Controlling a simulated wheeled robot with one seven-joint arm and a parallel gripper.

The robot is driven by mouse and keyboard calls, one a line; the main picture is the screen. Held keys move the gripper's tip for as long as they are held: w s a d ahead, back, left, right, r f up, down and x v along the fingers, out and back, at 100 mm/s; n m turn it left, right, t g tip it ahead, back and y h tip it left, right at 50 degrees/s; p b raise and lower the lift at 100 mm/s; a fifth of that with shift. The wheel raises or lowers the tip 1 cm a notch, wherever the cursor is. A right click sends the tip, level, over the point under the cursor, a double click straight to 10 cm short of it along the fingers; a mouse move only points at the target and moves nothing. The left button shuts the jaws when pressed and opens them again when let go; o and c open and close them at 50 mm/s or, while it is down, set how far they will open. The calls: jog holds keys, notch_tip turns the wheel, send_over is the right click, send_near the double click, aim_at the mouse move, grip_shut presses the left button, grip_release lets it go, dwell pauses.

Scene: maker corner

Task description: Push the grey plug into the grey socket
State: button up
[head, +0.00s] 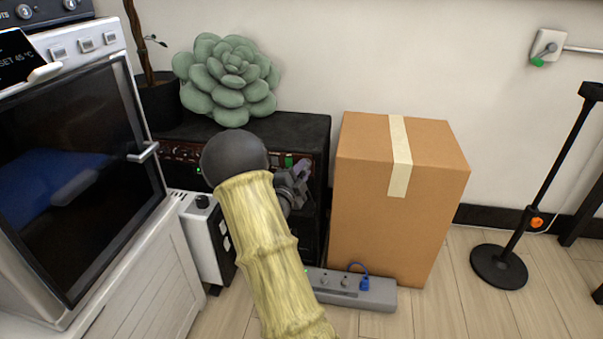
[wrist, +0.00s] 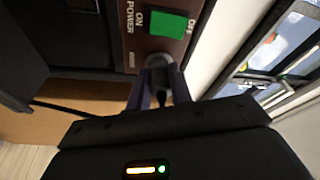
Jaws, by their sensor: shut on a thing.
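My gripper (head: 301,170) is in front of the right part of the black amplifier (head: 318,135) in the head view. In the wrist view my gripper (wrist: 159,84) is shut on the grey plug (wrist: 158,62), with a purple finger on each side. The plug points at the brown panel (wrist: 133,45) beside the green power switch (wrist: 167,24). Its front end looks close to or against the panel; I cannot tell how deep it sits. I cannot make out the grey socket; the plug and gripper cover that spot. In the head view the plug is not clearly visible.
A cardboard box (head: 400,220) stands right of the amplifier. A grey power strip (head: 378,298) with a blue plug (head: 364,284) lies on the floor. A succulent (head: 230,80) sits on the amplifier. An oven (head: 80,180) is at left, a black stand (head: 500,267) at right.

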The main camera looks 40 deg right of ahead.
jog(key=o, duration=1)
jog(key=shift+a, duration=0.1)
jog(key=p+v, duration=0.5)
jog(key=v, duration=1.2)
jog(key=shift+s+a+p, duration=0.1)
jog(key=shift+p, duration=0.3)
